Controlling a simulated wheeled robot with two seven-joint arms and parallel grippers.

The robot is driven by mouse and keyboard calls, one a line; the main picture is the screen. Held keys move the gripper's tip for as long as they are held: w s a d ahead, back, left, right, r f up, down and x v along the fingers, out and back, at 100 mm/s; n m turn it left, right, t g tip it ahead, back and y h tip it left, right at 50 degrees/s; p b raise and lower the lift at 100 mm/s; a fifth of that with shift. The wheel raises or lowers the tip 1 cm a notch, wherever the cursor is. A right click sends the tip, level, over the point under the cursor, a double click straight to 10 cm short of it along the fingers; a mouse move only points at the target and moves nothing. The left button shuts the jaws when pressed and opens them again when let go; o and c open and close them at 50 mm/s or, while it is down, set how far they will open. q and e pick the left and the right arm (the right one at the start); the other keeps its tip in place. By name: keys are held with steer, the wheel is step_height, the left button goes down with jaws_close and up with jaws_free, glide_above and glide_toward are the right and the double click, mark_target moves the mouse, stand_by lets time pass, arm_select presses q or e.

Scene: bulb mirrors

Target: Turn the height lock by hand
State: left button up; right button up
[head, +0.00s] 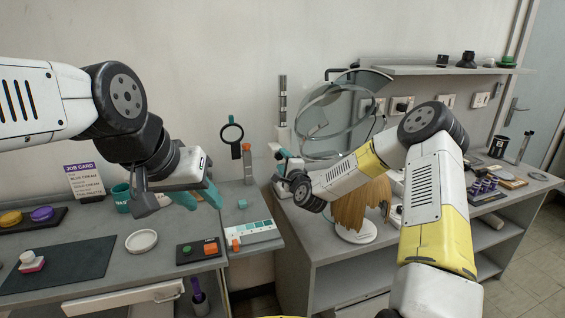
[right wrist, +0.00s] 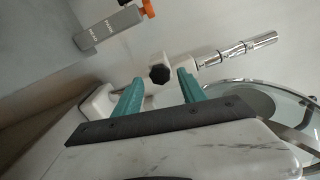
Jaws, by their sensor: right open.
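The height lock looks like a black lobed knob (right wrist: 160,73) on a white block, seen in the right wrist view beside a silver post (right wrist: 240,50). The post (head: 283,98) stands against the wall in the head view, where the knob is hidden or too small to tell. My right gripper (right wrist: 160,92) is open, its teal fingers on either side of the knob's line; contact cannot be told. In the head view my right gripper (head: 281,164) is at the post's foot, left of the round mirror (head: 335,122). My left gripper (head: 203,200) hangs open and empty above the left bench.
A wig on a white stand (head: 355,234) is under my right arm. A white dish (head: 141,241) and a teal mug (head: 121,197) are on the left bench.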

steer(key=shift+w, duration=0.1)
steer(key=shift+x, duration=0.9)
steer(key=c, duration=1)
steer(key=shift+a+n, duration=0.1)
steer(key=shift+n, duration=0.7)
steer(key=o, duration=0.7)
steer(key=shift+n, duration=0.8)
steer(key=o, duration=0.4)
